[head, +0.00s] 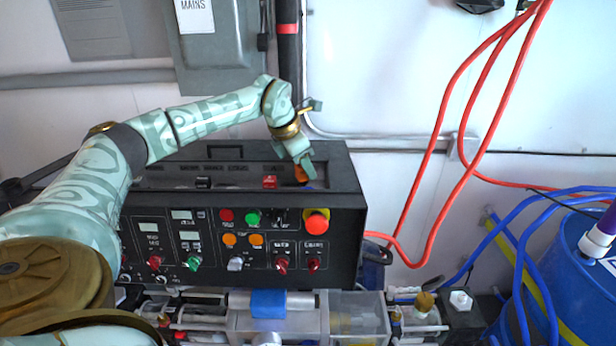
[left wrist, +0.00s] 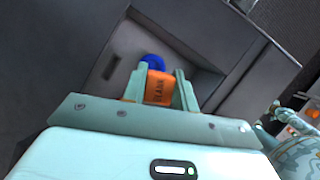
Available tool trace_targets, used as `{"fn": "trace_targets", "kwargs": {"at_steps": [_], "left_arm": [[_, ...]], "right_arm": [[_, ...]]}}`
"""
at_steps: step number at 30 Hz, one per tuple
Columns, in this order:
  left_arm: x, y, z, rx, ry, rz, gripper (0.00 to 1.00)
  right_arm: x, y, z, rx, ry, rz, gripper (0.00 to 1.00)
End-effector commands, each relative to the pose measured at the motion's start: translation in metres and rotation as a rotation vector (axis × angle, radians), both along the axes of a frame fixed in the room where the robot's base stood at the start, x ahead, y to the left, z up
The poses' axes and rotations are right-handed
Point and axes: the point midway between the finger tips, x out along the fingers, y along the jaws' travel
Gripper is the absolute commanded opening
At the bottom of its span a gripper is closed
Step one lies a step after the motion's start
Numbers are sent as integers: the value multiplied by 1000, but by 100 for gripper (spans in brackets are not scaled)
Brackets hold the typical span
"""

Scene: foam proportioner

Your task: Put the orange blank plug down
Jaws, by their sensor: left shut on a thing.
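The orange blank plug (left wrist: 159,88) is between the fingers of my left gripper (left wrist: 160,84) in the left wrist view, with dark lettering on its face. In the head view the orange plug (head: 301,174) shows just below my left gripper (head: 305,165), over the right part of the black control box's recessed top. A blue round part (left wrist: 152,62) lies just beyond the plug, inside a grey recess. I cannot tell whether the plug touches the recess floor. My right gripper is not in view.
The black control box (head: 240,240) carries knobs, buttons and a large red-orange knob (head: 316,222). A red part (head: 270,182) sits on its top, left of the plug. Red hoses (head: 440,130) hang at right, above a blue drum (head: 575,265).

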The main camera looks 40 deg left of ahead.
Motion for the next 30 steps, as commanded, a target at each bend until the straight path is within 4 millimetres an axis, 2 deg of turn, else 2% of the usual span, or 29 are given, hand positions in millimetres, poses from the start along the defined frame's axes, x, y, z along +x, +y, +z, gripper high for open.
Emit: {"fn": "trace_targets", "kwargs": {"at_steps": [7, 13, 20, 21, 22, 23, 30], "left_arm": [[12, 2, -16, -1, 3, -1, 2], [13, 3, -43, 0, 2, 1, 2], [13, 3, -47, 0, 0, 1, 2], [13, 3, -47, 0, 1, 1, 40], [13, 3, -47, 0, 1, 1, 48], [13, 3, -47, 0, 1, 1, 50], [13, 3, -46, 0, 0, 1, 50]], "right_arm": [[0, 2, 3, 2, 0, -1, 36], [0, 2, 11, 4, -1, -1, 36], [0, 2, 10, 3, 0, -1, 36], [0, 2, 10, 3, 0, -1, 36], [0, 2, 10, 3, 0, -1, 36], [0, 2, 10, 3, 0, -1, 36], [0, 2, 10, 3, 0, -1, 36]]}}
